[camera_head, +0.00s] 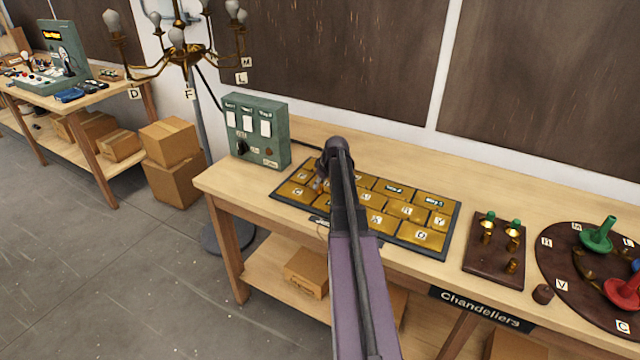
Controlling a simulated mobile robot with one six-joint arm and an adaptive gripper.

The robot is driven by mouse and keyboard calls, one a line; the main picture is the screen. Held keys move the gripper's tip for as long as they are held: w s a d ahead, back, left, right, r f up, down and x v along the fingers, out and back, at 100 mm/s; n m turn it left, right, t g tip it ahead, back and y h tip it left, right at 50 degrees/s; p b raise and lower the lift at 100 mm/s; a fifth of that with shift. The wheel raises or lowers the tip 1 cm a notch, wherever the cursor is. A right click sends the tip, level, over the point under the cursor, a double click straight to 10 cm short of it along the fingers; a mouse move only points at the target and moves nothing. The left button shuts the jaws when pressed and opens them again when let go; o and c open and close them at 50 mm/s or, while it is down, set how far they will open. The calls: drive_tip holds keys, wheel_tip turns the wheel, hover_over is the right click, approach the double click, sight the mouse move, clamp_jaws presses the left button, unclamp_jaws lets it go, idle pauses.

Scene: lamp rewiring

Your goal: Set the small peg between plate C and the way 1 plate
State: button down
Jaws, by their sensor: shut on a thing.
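The brass plate board (425,247) lies on the bench with several gold plates set in a dark frame. Plate C (290,189) is at its left front corner. The back-row labels are too small or covered to read surely, so I cannot tell which is the way 1 plate. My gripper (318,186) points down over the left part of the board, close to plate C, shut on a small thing. This is probably the small peg, mostly hidden by the fingers. I cannot tell if its tip touches the board.
A green switch box (258,133) stands behind left, with a chandelier (180,55) beyond.

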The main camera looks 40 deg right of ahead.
drive_tip(key=shift+f+b, duration=0.55)
drive_tip(key=shift+f, duration=0.05)
drive_tip(key=shift+c, duration=1.8)
unclamp_jaws()
drive_tip(key=shift+s, duration=0.1)
